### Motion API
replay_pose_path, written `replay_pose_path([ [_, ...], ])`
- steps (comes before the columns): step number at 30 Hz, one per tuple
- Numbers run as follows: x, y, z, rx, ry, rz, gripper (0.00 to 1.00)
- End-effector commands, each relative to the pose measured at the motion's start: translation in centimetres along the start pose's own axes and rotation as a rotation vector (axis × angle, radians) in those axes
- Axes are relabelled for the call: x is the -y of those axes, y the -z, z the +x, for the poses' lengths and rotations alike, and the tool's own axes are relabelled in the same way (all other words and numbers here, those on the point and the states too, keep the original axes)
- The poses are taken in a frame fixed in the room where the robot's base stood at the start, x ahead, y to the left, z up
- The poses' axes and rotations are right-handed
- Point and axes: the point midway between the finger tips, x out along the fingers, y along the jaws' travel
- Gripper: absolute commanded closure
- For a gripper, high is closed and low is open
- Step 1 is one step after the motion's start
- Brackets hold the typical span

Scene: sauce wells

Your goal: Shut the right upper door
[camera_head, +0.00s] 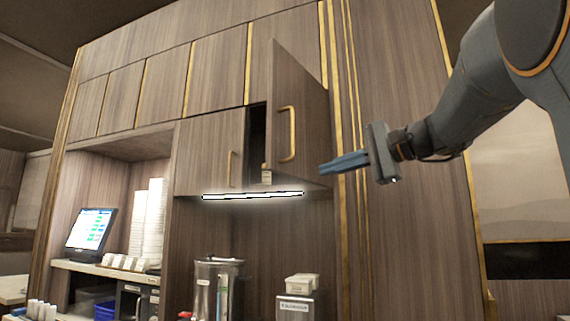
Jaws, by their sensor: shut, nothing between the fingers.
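The right upper door (301,110) is wood-brown with a gold bar handle (287,133). It stands open, swung outward on its right side, and a dark gap into the cabinet shows to its left. The left upper door (208,150) beside it is shut. My gripper (324,169) is shut and empty. In the picture it lies just right of the open door's lower edge, its blue fingers pointing left. I cannot tell whether the fingertips touch the door.
A lit strip (252,195) runs under the cabinet. Below are a metal dispenser (217,285), a small box (296,308), stacked white containers (148,222) and a screen (90,228). A tall wood panel (405,200) with gold trim stands behind my gripper.

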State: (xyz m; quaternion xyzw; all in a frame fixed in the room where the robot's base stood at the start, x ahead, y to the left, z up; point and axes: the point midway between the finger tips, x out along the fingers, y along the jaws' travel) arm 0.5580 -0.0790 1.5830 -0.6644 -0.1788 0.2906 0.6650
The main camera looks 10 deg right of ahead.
Motion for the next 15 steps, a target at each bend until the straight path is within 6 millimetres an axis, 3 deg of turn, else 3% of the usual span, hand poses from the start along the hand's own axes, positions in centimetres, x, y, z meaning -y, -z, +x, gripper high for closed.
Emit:
replay_pose_path([
  [1, 2.4, -0.6, -1.2, 0.008, 0.048, -0.018, 1.00],
  [3, 5.0, -1.5, -2.5, 0.026, 0.099, -0.038, 1.00],
  [6, 6.9, -2.4, -3.4, 0.043, 0.139, -0.054, 1.00],
  [11, 7.7, -2.8, -2.5, 0.052, 0.150, -0.058, 1.00],
  [15, 8.0, -3.0, -0.4, 0.054, 0.149, -0.056, 1.00],
])
